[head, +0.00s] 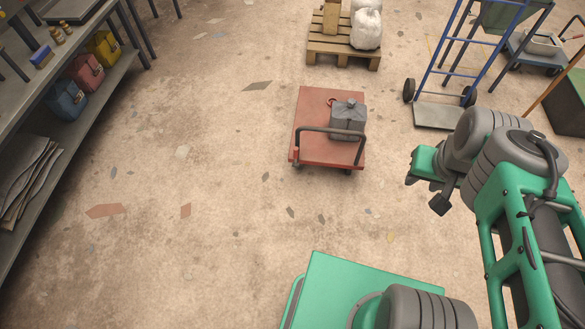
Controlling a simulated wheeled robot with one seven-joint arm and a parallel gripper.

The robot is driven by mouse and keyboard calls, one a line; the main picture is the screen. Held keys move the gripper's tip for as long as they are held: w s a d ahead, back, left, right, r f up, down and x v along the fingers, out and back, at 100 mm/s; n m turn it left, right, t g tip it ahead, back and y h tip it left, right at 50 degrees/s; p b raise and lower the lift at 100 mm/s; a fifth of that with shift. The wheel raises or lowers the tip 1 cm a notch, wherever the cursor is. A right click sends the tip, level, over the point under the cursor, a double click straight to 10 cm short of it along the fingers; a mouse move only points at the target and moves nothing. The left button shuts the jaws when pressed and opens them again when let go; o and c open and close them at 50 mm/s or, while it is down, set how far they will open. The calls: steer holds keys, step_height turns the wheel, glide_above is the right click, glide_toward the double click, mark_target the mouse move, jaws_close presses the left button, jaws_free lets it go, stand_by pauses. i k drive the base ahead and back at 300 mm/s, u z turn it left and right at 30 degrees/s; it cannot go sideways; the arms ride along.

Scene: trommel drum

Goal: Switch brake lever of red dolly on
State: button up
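The red dolly (312,112) stands on the floor near the middle of the head view. It is a flat red platform with a dark push handle (303,140) at its near end. A grey canister (348,117) sits on its right side. A small red part (294,155) shows at the near left corner; I cannot tell if it is the brake lever or how it is set. My gripper (427,188) is in the air to the right of the dolly, apart from it. Its fingers are small and angled, so its opening is unclear.
A wooden pallet (343,53) with white sacks (366,29) stands behind the dolly. A blue hand truck (437,72) is at the back right. A shelf bench (84,97) with bags runs along the left. The floor left of and before the dolly is clear.

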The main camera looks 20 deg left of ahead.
mark_target(296, 157)
steer(key=k, duration=0.3)
steer(key=u, duration=0.85)
steer(key=i, duration=0.5)
